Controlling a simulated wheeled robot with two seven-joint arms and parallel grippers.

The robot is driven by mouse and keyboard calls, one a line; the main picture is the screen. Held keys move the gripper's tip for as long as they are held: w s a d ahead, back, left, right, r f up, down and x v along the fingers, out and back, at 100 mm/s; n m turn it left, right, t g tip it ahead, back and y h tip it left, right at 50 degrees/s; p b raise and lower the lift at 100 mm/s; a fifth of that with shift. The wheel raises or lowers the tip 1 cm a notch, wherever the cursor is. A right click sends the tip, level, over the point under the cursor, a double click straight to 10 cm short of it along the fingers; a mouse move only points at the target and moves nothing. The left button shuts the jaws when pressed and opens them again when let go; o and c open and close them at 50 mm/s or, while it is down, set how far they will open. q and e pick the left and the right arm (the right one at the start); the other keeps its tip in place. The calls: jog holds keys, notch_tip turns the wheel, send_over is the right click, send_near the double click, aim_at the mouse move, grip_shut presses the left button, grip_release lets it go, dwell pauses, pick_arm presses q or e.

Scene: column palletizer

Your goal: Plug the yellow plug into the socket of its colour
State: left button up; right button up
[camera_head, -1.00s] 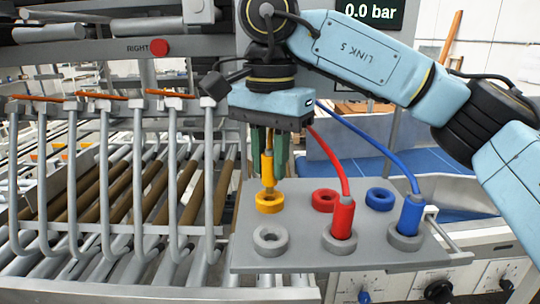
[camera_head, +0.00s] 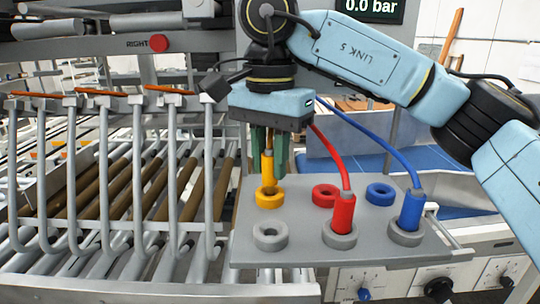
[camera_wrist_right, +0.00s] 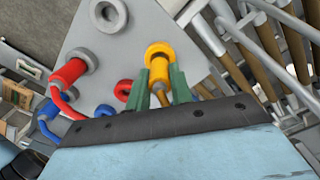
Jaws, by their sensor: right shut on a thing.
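The yellow plug (camera_head: 267,168) stands upright at the yellow socket ring (camera_head: 270,200) on the grey panel. Its lower end overlaps the ring opening; how deep it sits cannot be told. My right gripper (camera_head: 269,170) is shut on the plug from above, with its dark green fingers on either side of it. In the right wrist view the plug (camera_wrist_right: 160,70) sits between the fingers (camera_wrist_right: 160,90), its end at the yellow ring (camera_wrist_right: 157,47). My left gripper is not in view.
The grey panel (camera_head: 305,215) has an empty grey ring (camera_head: 270,236) at front left. Red (camera_head: 342,214) and blue (camera_head: 411,209) plugs stand in grey rings, their cables rising behind. Red (camera_head: 325,194) and blue (camera_head: 380,194) rings are empty. Metal hooks (camera_head: 104,180) stand left.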

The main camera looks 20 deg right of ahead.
jog(key=shift+f+b, duration=0.4)
jog(key=shift+f, duration=0.25)
dwell(0.8)
jog(key=o, duration=1)
